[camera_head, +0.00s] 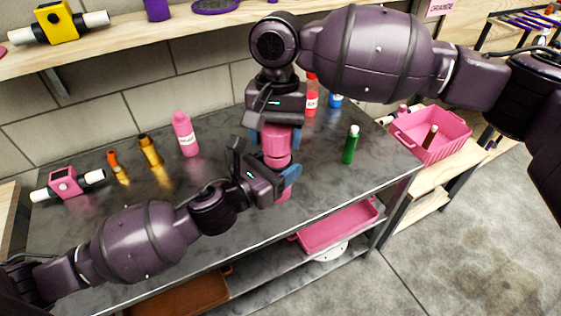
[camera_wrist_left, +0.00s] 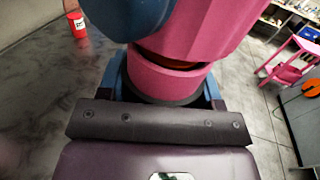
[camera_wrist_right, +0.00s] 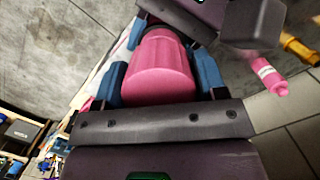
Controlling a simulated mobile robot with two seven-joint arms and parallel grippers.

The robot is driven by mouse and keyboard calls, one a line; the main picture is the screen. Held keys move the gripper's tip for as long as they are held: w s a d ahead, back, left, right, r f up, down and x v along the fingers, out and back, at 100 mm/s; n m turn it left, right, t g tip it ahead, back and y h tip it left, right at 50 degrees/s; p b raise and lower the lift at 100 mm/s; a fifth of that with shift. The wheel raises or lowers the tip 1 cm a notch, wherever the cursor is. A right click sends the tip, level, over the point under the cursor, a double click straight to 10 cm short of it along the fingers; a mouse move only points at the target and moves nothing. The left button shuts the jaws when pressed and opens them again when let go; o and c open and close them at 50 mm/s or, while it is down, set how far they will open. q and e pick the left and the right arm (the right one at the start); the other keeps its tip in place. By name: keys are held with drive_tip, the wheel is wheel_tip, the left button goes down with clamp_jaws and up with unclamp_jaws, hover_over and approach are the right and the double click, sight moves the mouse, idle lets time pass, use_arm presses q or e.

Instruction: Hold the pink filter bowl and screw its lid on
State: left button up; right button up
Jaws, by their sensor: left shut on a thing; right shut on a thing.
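My left gripper (camera_head: 284,180) is shut on the pink filter bowl (camera_wrist_left: 165,84), held upright above the table's front part. My right gripper (camera_head: 277,134) comes down from above, shut on the pink lid (camera_head: 274,143). The lid stands directly over the bowl, roughly in line with it. In the left wrist view the lid (camera_wrist_left: 215,35) looks wide and faceted, with a narrow dark, reddish-brown gap below it. The right wrist view shows the lid (camera_wrist_right: 160,72) between the blue fingers. I cannot tell whether the threads are engaged.
The dark table (camera_head: 100,225) holds a pink bottle (camera_head: 185,135), brass-coloured fittings (camera_head: 150,152), a pink filter head (camera_head: 65,183), a green bottle (camera_head: 350,145) and a red bottle (camera_head: 311,98). A pink crate (camera_head: 455,155) stands at right. A wooden shelf (camera_head: 130,38) runs above.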

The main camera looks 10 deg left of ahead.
sight(277, 165)
drive_tip(key=shift+s, duration=0.1)
idle(0.5)
drive_tip(key=shift+f, duration=0.85)
drive_tip(key=shift+f, duration=0.6)
